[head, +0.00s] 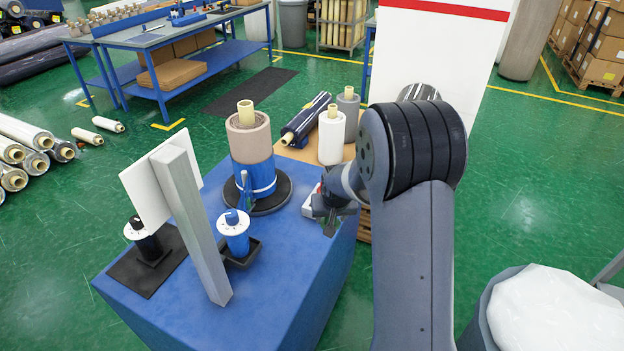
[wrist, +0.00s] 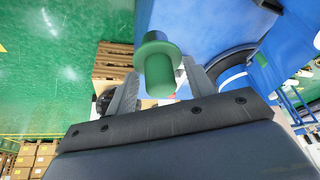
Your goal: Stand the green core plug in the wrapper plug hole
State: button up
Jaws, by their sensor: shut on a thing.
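The green core plug (wrist: 160,68) is between the fingers of my gripper (wrist: 162,92) in the wrist view. It has a wide flange and a narrower stem. My gripper is shut on it. In the head view my gripper (head: 332,208) is over the right edge of the blue wrapper body (head: 275,285), and only a small bit of green (head: 329,230) shows below the fingers. The wrapper turntable (head: 285,196) is a black disc carrying a blue and tan roll (head: 250,140). I cannot make out the plug hole in either view.
A grey post with a white panel (head: 180,215) and two knobbed units, black (head: 146,242) and blue (head: 236,235), stand left on the wrapper. A small red and white thing (head: 310,205) is beside my gripper. The front top is clear.

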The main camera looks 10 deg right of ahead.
jog(key=w+f+m+b, duration=0.1)
jog(key=w+f+b, duration=0.1)
jog(key=w, duration=0.9)
jog(key=w+f+m+h+b, duration=0.1)
jog(key=w+f+m+b, duration=0.1)
jog(key=w, duration=1)
jog(key=shift+f+m+h, duration=0.3)
jog(key=shift+f, duration=0.6)
jog(key=shift+f, duration=0.15)
jog(key=shift+f+b, duration=2.6)
jog(key=shift+f, duration=1.35)
jog(key=shift+f, duration=0.25)
jog(key=o, duration=1)
jog(key=shift+o, duration=0.2)
